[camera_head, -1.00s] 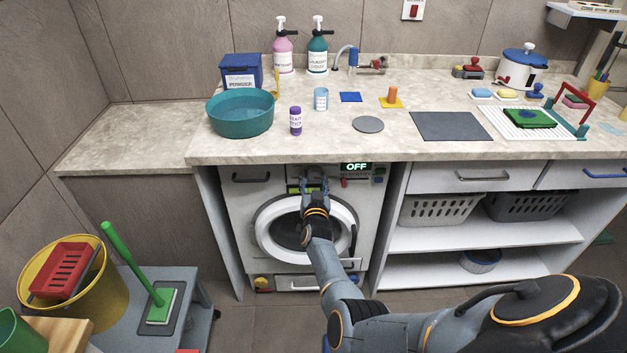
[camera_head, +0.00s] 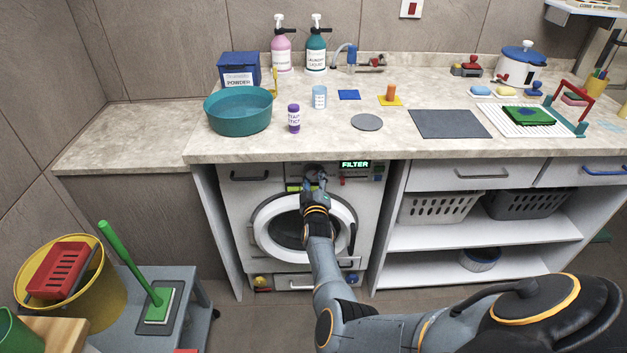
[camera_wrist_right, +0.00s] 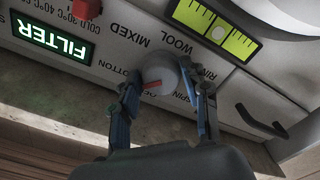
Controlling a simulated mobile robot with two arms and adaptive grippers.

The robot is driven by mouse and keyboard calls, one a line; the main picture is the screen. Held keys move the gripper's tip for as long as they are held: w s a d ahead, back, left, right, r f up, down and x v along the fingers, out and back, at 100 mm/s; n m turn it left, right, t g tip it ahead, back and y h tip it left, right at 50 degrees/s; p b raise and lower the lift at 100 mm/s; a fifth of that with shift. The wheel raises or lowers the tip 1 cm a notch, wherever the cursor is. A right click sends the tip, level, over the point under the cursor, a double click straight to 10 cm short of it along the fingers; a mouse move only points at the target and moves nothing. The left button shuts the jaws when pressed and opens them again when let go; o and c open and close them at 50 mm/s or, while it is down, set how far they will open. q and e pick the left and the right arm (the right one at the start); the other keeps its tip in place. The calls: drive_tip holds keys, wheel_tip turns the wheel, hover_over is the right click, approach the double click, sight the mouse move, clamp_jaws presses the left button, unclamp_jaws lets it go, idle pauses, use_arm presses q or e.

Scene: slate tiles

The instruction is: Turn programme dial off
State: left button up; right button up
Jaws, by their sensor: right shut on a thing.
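The washing machine (camera_head: 236,215) stands under the counter. Its display (camera_head: 355,164) reads FILTER in green, and the same display shows upside down in the right wrist view (camera_wrist_right: 52,38). The round grey programme dial (camera_wrist_right: 158,70) has an orange-red mark, with labels such as MIXED, WOOL and SPIN around it. The mark slants toward the COTTON side; its exact setting is unclear. My right gripper (camera_head: 315,178) is at the control panel, its fingers (camera_wrist_right: 165,88) shut on the dial from both sides. In the head view the gripper hides the dial. My left gripper is out of view.
A red slider or knob (camera_wrist_right: 86,9) and a yellow-green gauge strip (camera_wrist_right: 213,29) sit near the dial. The machine's round door (camera_head: 262,222) is below. The counter (camera_head: 440,150) overhangs the panel. A trolley (camera_head: 198,318) with a yellow bucket (camera_head: 95,300) stands left.

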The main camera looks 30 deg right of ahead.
drive_tip(key=n+b, duration=0.1)
drive_tip(key=n, duration=0.3)
drive_tip(key=shift+n+b, duration=0.3)
drive_tip(key=n+b, duration=0.2)
drive_tip(key=n, duration=0.2)
drive_tip(key=shift+d, duration=0.1)
drive_tip(key=shift+r+n, duration=0.15)
drive_tip(key=shift+n, duration=0.25)
drive_tip(key=o, duration=1.2)
drive_tip(key=shift+c, duration=0.2)
